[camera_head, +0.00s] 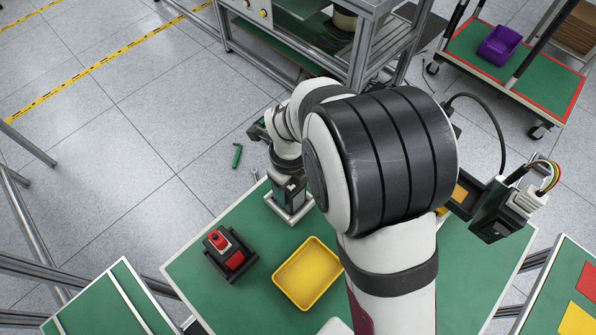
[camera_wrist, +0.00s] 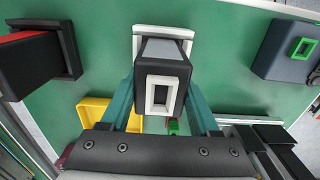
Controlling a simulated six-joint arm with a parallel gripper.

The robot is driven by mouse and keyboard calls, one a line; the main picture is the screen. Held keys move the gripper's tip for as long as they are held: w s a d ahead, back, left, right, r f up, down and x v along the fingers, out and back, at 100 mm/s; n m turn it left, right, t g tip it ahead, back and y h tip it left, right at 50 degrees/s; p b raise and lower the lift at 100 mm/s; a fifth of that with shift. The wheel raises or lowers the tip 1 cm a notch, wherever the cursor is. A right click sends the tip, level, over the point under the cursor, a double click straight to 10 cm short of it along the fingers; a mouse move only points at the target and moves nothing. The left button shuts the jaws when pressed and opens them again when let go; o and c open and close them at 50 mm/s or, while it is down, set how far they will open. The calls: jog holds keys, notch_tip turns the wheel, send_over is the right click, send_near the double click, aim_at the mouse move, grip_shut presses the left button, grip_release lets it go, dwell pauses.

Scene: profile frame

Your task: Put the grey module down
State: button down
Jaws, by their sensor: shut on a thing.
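My gripper (camera_head: 288,182) is at the far edge of the green table. In the wrist view its two teal fingers (camera_wrist: 164,105) are shut on the sides of the grey module (camera_wrist: 148,92). The module is dark grey with a white rectangular frame on the face toward the camera. A white square holder (camera_wrist: 190,34) lies beyond the module on the green surface. In the head view the holder (camera_head: 280,210) is under the gripper, and the module is mostly hidden by the fingers. I cannot tell whether the module touches the holder's bottom.
A black holder with a red-topped module (camera_head: 229,252) stands left of a yellow tray (camera_head: 308,273). In the wrist view a dark block with a green square frame (camera_wrist: 290,49) is at the right. Bare green table lies between the red module and the white holder.

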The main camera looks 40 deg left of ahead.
jog(key=shift+f, duration=0.1)
jog(key=shift+c, duration=0.6)
grip_release()
notch_tip(320, 180, up, 12)
jog(key=shift+r, duration=0.15)
jog(key=w+d+r+n, duration=0.2)
jog(key=d, duration=0.5)
jog(key=w+d+r+n, duration=0.2)
jog(key=d, duration=0.5)
jog(key=s+d+n+y, duration=0.1)
jog(key=s+d+n, duration=0.3)
jog(key=d, duration=0.4)
jog(key=s+d+n, duration=0.4)
jog(key=s+d, duration=0.2)
jog(key=d, duration=0.3)
jog(key=shift+y, duration=0.4)
